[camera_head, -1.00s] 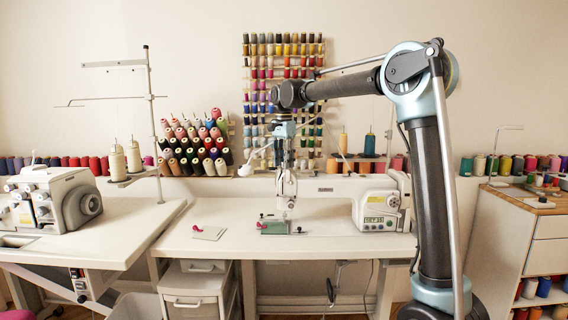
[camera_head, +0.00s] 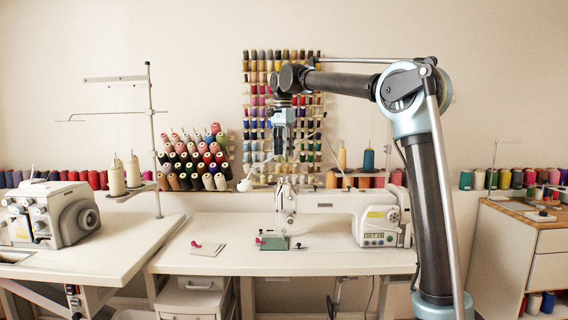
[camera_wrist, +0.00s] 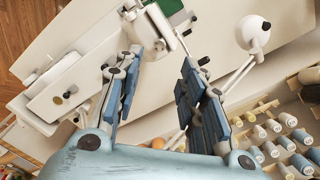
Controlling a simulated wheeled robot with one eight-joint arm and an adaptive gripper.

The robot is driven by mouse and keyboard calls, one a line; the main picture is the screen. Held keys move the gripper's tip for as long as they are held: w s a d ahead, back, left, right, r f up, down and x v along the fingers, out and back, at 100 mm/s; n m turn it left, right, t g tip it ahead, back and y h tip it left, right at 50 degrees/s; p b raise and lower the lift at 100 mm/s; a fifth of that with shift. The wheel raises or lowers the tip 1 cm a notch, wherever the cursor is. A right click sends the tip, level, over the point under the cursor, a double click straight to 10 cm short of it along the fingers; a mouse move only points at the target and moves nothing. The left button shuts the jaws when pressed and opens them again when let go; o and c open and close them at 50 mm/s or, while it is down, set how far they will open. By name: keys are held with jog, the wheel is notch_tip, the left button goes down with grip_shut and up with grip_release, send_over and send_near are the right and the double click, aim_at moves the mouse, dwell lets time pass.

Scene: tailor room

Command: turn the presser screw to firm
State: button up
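The white sewing machine (camera_head: 330,198) stands on the table, with its needle head (camera_head: 286,202) at the left end. My gripper (camera_head: 283,156) hangs above the head, clear of it, pointing down. In the wrist view my gripper (camera_wrist: 162,75) has its blue-padded fingers spread wide with nothing between them. The machine head (camera_wrist: 160,25) lies beyond the fingertips in that view. I cannot clearly pick out the presser screw; it is too small to tell from the other fittings on the head.
A white lamp (camera_wrist: 253,33) on a thin arm reaches close beside the right finger. A green fabric piece (camera_head: 273,243) lies under the needle head. A small card (camera_head: 207,249) lies to its left. Thread racks (camera_head: 193,162) stand behind. The table front is clear.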

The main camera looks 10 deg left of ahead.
jog(key=shift+r, duration=0.75)
jog(key=shift+d, duration=0.1)
